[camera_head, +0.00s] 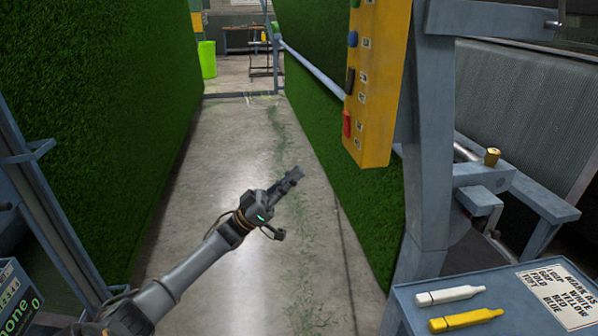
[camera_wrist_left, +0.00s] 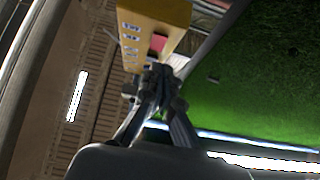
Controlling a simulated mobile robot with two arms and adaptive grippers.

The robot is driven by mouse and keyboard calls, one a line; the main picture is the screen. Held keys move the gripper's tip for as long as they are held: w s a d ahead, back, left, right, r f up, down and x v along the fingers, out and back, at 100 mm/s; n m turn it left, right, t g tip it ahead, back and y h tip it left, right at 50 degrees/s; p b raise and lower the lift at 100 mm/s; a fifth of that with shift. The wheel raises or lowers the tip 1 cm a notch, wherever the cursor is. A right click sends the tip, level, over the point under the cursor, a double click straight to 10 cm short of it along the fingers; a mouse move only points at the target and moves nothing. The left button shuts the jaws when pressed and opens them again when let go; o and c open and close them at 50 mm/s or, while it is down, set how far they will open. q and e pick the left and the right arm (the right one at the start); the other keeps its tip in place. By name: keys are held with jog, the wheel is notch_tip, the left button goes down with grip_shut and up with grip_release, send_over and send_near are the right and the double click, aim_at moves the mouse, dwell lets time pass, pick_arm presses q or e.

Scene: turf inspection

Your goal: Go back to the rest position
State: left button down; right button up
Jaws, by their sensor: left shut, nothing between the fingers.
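My left gripper (camera_head: 292,176) is shut and empty. It is held out in the air over the concrete aisle, in the middle of the head view. In the left wrist view the closed fingers (camera_wrist_left: 160,78) point up toward the yellow control box (camera_wrist_left: 150,30), with a gap that I cannot judge there. In the head view the yellow control box (camera_head: 377,85) hangs to the right of and above the gripper, clearly apart from it. It carries green, blue, black and red buttons. My right gripper does not show in either view.
Green turf walls (camera_head: 95,110) line both sides of the concrete floor (camera_head: 235,140). A blue-grey post (camera_head: 428,170) stands at right. A small shelf (camera_head: 505,318) holds a white marker (camera_head: 450,296), a yellow marker (camera_head: 466,319) and a printed card (camera_head: 562,298). A green bin (camera_head: 207,60) stands far back.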

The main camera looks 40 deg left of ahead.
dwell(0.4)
pick_arm(q)
notch_tip(320, 180, down, 24)
jog(key=w+a+n+y+p, duration=0.1)
jog(key=w+n+y, duration=0.2)
jog(key=n+y, duration=0.8)
jog(key=s+d+f+m+g+y, duration=0.1)
jog(key=s+d+f+g+y, duration=0.3)
jog(key=f, duration=0.8)
jog(key=s+a+f+m+g+y, duration=0.15)
jog(key=s+f, duration=0.45)
jog(key=f, duration=0.6)
jog(key=s+d+f+g+y+p, duration=0.1)
jog(key=s+d+f+g, duration=0.3)
jog(key=s+f, duration=0.45)
jog(key=s+d+f+g, duration=0.45)
jog(key=s+f, duration=0.25)
jog(key=s, duration=0.3)
jog(key=s+d+f+m+g, duration=0.1)
jog(key=s+d+f, duration=0.1)
jog(key=s, duration=0.5)
jog(key=s+d+f+m+g, duration=0.1)
jog(key=s+d+f+g, duration=0.1)
jog(key=s+d, duration=0.2)
jog(key=s+d+f+m+g, duration=0.1)
jog(key=s+d+f+g, duration=0.1)
jog(key=s, duration=0.8)
jog(key=shift+d+f+p, duration=0.3)
jog(key=shift+d+p, duration=0.15)
jog(key=shift+d, duration=0.4)
